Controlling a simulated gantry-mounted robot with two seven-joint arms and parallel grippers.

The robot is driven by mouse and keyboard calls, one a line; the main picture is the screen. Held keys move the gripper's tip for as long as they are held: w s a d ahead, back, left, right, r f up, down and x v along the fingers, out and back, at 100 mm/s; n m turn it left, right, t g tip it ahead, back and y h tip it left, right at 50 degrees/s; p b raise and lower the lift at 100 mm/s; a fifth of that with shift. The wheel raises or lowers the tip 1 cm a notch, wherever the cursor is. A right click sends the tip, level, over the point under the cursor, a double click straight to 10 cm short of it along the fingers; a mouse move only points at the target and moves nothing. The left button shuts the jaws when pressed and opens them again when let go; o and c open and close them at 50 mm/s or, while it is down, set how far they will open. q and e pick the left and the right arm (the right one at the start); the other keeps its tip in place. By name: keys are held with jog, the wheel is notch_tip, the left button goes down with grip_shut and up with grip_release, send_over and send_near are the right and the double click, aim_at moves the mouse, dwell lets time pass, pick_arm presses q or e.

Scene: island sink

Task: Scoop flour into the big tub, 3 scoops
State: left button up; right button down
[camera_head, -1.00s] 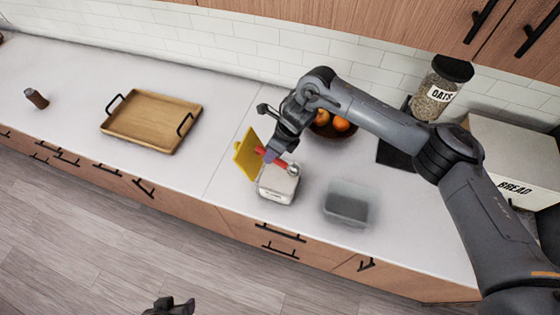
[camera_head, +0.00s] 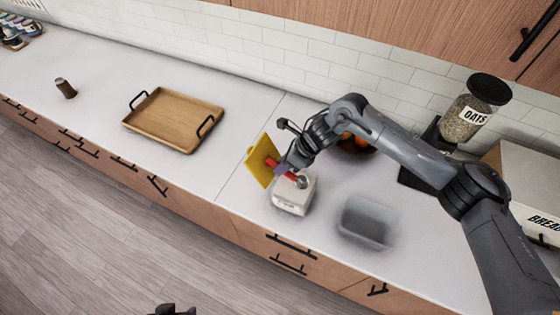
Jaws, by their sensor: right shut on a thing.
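A small white flour box (camera_head: 294,196) stands on the counter with its yellow lid (camera_head: 260,162) swung open on the left. My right gripper (camera_head: 287,168) is shut on the red handle of a scoop (camera_head: 290,175). The metal scoop head (camera_head: 302,182) is over the top of the flour box; I cannot tell how deep it is or whether it holds flour. The big grey see-through tub (camera_head: 364,222) stands to the right of the box, and its contents cannot be made out. My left gripper (camera_head: 172,309) shows only in part at the bottom edge.
A wooden tray (camera_head: 173,120) with black handles and a brown shaker (camera_head: 66,88) sit to the left. Behind my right arm are a bowl of oranges (camera_head: 354,146), an oats jar (camera_head: 470,113) and a bread box (camera_head: 525,190). The counter between tray and flour box is clear.

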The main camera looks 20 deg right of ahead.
aim_at(288, 174)
jog(key=f, duration=0.1)
jog(key=b, duration=0.1)
jog(key=f+y, duration=0.1)
jog(key=shift+s+d+f+t+b, duration=0.3)
jog(key=shift+s+d+b, duration=0.05)
jog(key=shift+s+d+f+b, duration=0.15)
jog(key=shift+f+b, duration=0.2)
jog(key=shift+f, duration=0.1)
jog(key=shift+s+d+f+b, duration=0.1)
jog(key=shift+d+f+b, duration=0.05)
jog(key=shift+f+b, duration=0.25)
dwell(0.3)
jog(key=shift+r+p, duration=0.7)
jog(key=shift+r, duration=0.45)
jog(key=shift+w+r+p, duration=0.1)
jog(key=shift+r+p, duration=0.75)
jog(key=shift+r, duration=0.85)
jog(key=shift+r+p, duration=0.6)
jog(key=shift+r, duration=0.75)
